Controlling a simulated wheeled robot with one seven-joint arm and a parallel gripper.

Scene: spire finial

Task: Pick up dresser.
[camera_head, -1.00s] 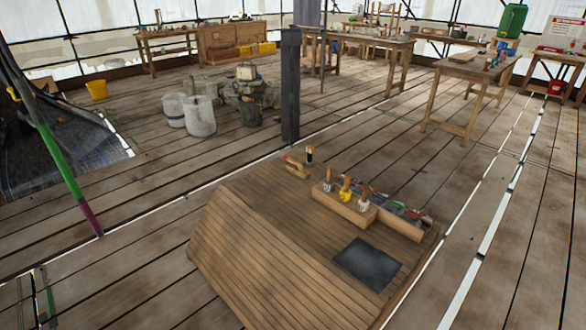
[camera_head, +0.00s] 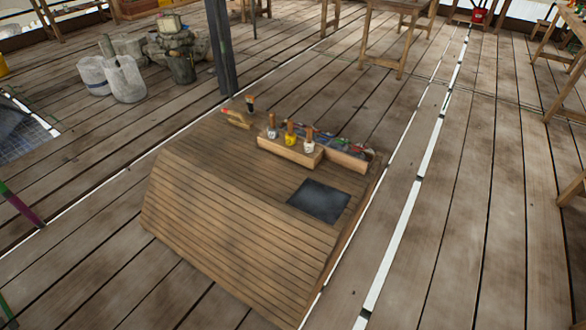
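A wooden platform with a sloped slatted front (camera_head: 225,215) stands on the floor in the middle of the view. A light wooden tool with a red end (camera_head: 237,118) lies at its back left; it may be the dresser, but I cannot tell for sure. A small dark-bodied tool with a wooden handle (camera_head: 250,103) stands beside it. A wooden rack (camera_head: 285,149) holds three upright tools with wooden handles, one of them yellow-bodied (camera_head: 290,138). My gripper is not in view.
A dark flat sheet (camera_head: 319,201) lies on the platform's right part. A dark post (camera_head: 220,50) rises behind the platform.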

